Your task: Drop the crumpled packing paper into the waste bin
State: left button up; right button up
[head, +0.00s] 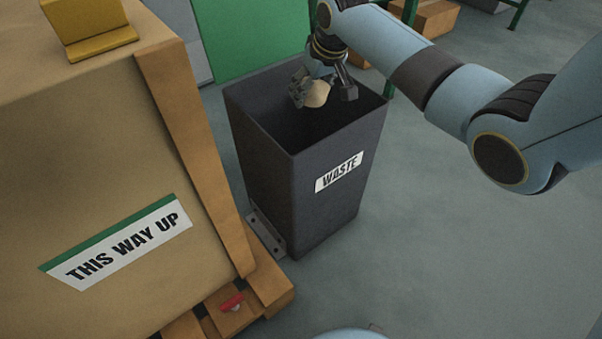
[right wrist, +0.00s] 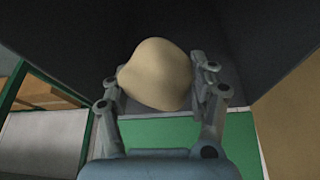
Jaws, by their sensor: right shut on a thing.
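The crumpled packing paper (head: 317,94) is a beige lump between the fingers of my right gripper (head: 324,92) in the head view. The right gripper is shut on it and holds it over the open mouth of the waste bin (head: 330,207). The bin is tall, dark grey and square, with a white WASTE label. In the right wrist view the paper (right wrist: 157,75) sits between both fingertips, with the bin's dark inside (right wrist: 70,40) around it. The bottom of the bin is too dark to make out. My left gripper is not in view.
A large cardboard box (head: 85,160) marked THIS WAY UP stands on a wooden pallet (head: 270,285) left of the bin. A yellow object (head: 88,30) sits on top of it. A green panel (head: 255,35) stands behind the bin. The floor (head: 450,260) to the right is clear.

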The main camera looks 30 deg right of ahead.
dwell(0.3)
jog(key=o, duration=0.9)
jog(key=v, duration=1.1)
jog(key=shift+s+r, duration=0.25)
jog(key=shift+r, duration=0.1)
